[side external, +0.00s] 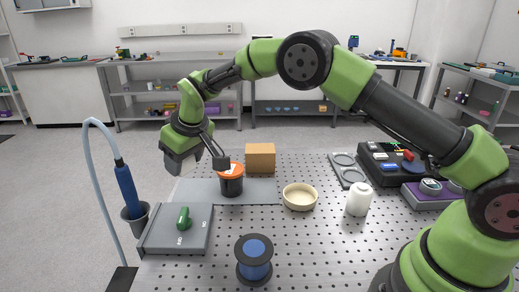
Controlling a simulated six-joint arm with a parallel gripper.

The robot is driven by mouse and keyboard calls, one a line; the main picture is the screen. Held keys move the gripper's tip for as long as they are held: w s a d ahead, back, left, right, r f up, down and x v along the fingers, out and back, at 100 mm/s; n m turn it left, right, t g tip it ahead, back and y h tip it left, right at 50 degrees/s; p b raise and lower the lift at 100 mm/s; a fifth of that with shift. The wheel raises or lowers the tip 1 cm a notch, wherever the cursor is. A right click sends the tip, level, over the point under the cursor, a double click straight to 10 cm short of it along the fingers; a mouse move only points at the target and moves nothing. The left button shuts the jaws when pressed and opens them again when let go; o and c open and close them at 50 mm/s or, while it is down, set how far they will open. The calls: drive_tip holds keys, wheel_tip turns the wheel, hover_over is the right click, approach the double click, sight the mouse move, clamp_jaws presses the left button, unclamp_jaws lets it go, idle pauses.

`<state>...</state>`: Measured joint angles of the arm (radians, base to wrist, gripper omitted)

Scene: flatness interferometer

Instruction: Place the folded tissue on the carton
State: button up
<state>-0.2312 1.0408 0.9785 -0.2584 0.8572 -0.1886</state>
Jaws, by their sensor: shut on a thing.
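My gripper (182,160) hangs at the end of my arm, left of centre, above the back left of the perforated table.
A dark jar with an orange lid (231,184) stands between my gripper and the carton. Nearby are a cream dish (300,198), a white bottle (358,199), a blue spool (254,258) and a grey plate with a green handle (184,219).

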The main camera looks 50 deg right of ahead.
drive_tip(key=w+d+r+m+h, duration=0.1)
drive_tip(key=w+d+m, duration=0.1)
drive_tip(key=d, duration=0.6)
drive_tip(key=w+d+r+m, duration=0.1)
drive_tip(key=d+m, duration=0.1)
drive_tip(key=d, duration=0.5)
drive_tip(key=r+m+h, duration=0.1)
drive_tip(key=r+m, duration=0.1)
drive_tip(key=m, duration=0.1)
hover_over(269, 147)
drive_tip(key=s, duration=0.1)
drive_tip(key=f, duration=0.5)
drive_tip(key=shift+s+a+f, duration=0.15)
drive_tip(key=shift+a+f, duration=0.05)
drive_tip(key=shift+f, duration=0.1)
drive_tip(key=shift+h, duration=0.3)
drive_tip(key=shift+f, duration=2.25)
drive_tip(key=shift+f, duration=0.15)
drive_tip(key=o, duration=0.9)
